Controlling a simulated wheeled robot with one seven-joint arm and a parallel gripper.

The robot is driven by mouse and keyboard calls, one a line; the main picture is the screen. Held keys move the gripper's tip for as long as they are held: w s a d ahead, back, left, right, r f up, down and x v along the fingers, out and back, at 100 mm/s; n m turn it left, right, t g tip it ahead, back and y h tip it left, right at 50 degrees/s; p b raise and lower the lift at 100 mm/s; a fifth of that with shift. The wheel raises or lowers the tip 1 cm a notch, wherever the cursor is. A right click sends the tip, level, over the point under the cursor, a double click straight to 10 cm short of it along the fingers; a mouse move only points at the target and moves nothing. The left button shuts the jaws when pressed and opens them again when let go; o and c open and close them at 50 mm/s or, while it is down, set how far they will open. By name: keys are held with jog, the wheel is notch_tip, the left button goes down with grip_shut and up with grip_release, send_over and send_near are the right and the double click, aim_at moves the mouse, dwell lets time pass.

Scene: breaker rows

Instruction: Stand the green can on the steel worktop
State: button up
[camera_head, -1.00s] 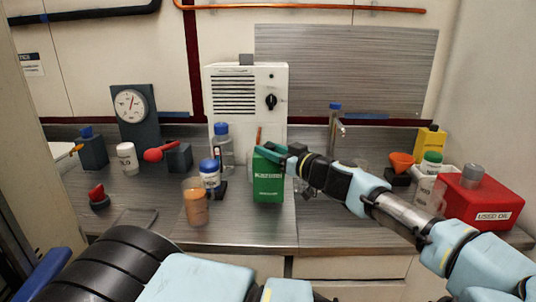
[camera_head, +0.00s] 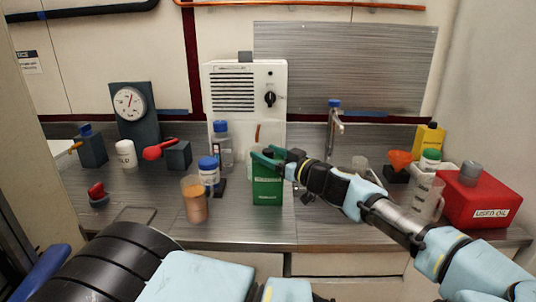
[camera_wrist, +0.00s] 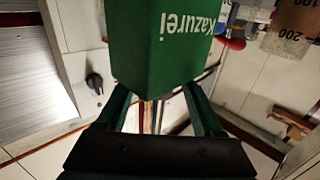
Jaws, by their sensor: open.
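The green can (camera_head: 267,186) is a boxy container with white lettering. In the head view it is upright on the steel worktop (camera_head: 235,230), in front of the white cabinet, and its base appears to rest on the surface. My gripper (camera_head: 266,156) is at the top of the can, reaching in from the right. In the wrist view the can (camera_wrist: 165,40) fills the upper middle, with its lettering upside down. My gripper's green fingers (camera_wrist: 158,103) are open, one towards each side of the can. Whether either finger touches it cannot be told.
An orange-filled beaker (camera_head: 195,200) and a blue-capped white jar (camera_head: 209,172) stand close left of the can. A tap (camera_head: 335,130) is behind to the right. A red used-oil box (camera_head: 480,203) and a clear jug (camera_head: 427,198) stand at right. Worktop in front is clear.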

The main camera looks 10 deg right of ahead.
jog(key=shift+r, duration=0.15)
jog(key=shift+s+d, duration=0.25)
jog(key=shift+s, duration=0.05)
jog(key=p+v, duration=0.6)
jog(key=v, duration=0.5)
jog(key=shift+s+d, duration=0.1)
